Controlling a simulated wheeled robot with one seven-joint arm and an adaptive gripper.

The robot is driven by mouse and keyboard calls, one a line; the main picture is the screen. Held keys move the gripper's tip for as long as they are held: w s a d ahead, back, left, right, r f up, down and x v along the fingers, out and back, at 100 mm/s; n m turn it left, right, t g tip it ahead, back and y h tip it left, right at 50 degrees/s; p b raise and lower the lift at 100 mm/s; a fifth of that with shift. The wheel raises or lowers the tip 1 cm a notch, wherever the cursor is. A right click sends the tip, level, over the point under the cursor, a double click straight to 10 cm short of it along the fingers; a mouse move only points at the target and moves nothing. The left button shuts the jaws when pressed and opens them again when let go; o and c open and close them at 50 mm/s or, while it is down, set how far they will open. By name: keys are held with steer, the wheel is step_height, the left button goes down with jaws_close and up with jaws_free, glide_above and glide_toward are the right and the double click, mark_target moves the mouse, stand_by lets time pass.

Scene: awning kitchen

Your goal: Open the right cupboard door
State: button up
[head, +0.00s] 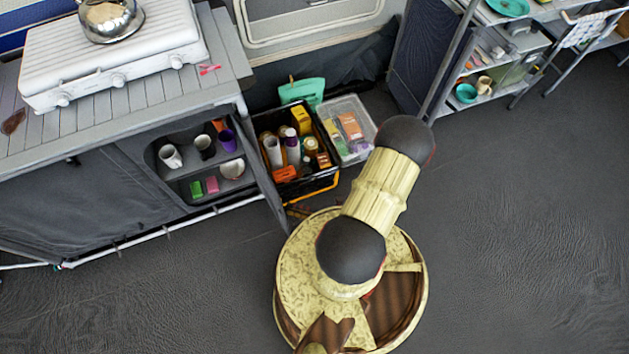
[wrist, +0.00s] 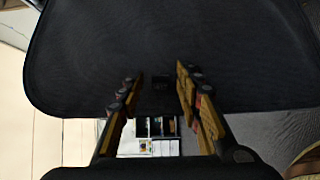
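The right cupboard door (head: 262,172) stands open in the head view, swung out from the cupboard and seen nearly edge-on. The open compartment (head: 172,185) beside it shows cups and small boxes on two shelves. In the wrist view a large dark panel with rounded corners, seemingly this door (wrist: 165,40), fills the top. I cannot tell whether the fingers touch the panel. In the head view my arm mostly hides the gripper.
A black crate of bottles (head: 322,183) and a clear bin (head: 350,120) stand right of the door. The closed left door (head: 90,205) is grey. A stove (head: 110,50) with a kettle (head: 111,15) sits on the counter. Floor at right (head: 530,220) is clear.

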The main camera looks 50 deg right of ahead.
steer(key=v, duration=0.9)
steer(key=shift+s, duration=0.15)
stand_by(0.4)
